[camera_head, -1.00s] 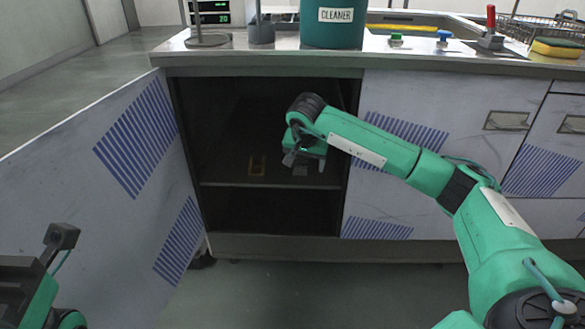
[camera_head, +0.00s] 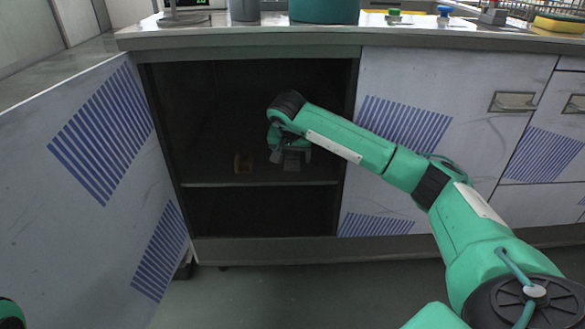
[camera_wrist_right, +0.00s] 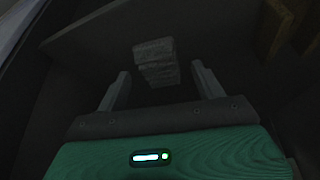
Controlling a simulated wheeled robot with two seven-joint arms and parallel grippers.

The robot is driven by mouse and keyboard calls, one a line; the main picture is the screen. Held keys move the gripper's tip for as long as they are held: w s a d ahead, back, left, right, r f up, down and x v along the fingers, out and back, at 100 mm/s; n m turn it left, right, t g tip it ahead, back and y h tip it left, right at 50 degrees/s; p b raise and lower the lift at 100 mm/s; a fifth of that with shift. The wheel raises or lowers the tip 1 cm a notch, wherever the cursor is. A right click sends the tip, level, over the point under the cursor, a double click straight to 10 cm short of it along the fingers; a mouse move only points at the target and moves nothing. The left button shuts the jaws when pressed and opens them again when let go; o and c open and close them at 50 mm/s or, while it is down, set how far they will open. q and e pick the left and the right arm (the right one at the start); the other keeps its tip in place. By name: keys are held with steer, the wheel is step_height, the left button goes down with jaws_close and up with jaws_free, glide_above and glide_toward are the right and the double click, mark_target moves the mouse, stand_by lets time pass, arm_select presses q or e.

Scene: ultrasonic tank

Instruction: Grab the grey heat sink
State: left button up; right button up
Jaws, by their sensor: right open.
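The grey heat sink (camera_wrist_right: 155,62) stands out as a small ribbed block in the right wrist view, on the dark cabinet shelf. It lies ahead of and between the lines of my right gripper's two fingers (camera_wrist_right: 160,82), with visible space at its sides. In the head view my right gripper (camera_head: 290,157) is inside the open cabinet, above the shelf, open and empty. The heat sink (camera_head: 292,164) is partly hidden beneath it there. My left gripper is out of view; only a bit of green arm shows at the lower left.
A tan bracket-like object (camera_head: 240,164) sits on the shelf (camera_head: 215,184) left of the gripper; it also shows in the wrist view (camera_wrist_right: 272,25). The cabinet door (camera_head: 85,190) stands open at left. The worktop (camera_head: 330,38) overhangs the opening.

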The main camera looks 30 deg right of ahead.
steer(key=shift+w+d+f, duration=0.1)
steer(key=shift+w+f, duration=0.05)
steer(key=shift+f, duration=0.2)
steer(key=c, duration=1.1)
steer(key=shift+r, duration=0.2)
